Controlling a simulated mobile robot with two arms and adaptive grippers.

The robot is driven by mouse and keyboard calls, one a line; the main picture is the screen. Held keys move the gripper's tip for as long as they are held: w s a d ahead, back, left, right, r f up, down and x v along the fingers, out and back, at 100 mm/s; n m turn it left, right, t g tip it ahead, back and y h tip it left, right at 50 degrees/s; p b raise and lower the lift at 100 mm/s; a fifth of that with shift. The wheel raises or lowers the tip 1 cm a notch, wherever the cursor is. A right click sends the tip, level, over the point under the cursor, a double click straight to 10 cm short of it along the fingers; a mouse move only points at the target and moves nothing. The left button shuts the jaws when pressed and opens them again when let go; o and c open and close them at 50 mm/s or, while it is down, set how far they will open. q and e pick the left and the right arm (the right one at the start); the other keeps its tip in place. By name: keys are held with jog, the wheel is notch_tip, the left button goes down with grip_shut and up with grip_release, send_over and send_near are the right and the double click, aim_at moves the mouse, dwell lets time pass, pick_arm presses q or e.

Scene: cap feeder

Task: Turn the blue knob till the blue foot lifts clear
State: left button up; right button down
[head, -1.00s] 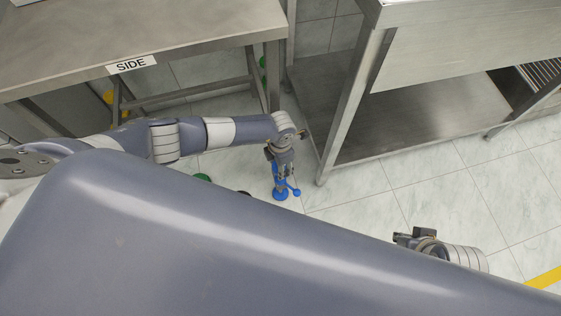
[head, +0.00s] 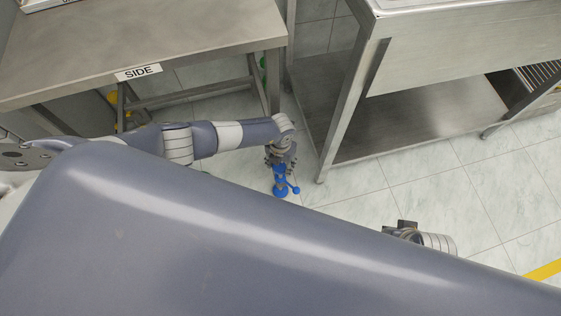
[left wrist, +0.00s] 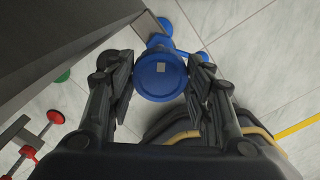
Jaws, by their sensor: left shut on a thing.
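The blue knob (left wrist: 160,77), a round cap with a small pale square on it, sits between the two dark fingers of my left gripper (left wrist: 160,85) in the left wrist view. The fingers are shut on its sides. In the head view my left gripper (head: 281,158) points down over the knob. The blue foot (head: 281,191) is low at the floor below it; I cannot tell whether it touches the tiles. A small blue ball (head: 296,190) sticks out to the right on an arm. My right gripper (head: 405,229) shows only in part beyond my body, its fingers unclear.
The steel table marked SIDE (head: 190,50) stands at upper left, a steel bench with lower shelf (head: 420,115) at right. Tiled floor (head: 440,180) is open at right.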

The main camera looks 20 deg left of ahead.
aim_at(281, 165)
pick_arm(q)
jog(key=shift+s+f, duration=0.15)
dwell(0.3)
jog(key=o, duration=1)
jog(key=shift+o, duration=0.2)
jog(key=shift+w+r, duration=0.2)
jog(key=shift+r, duration=0.4)
notch_tip(281, 165, up, 11)
jog(key=shift+s+d+f, duration=0.1)
jog(key=shift+s, duration=0.05)
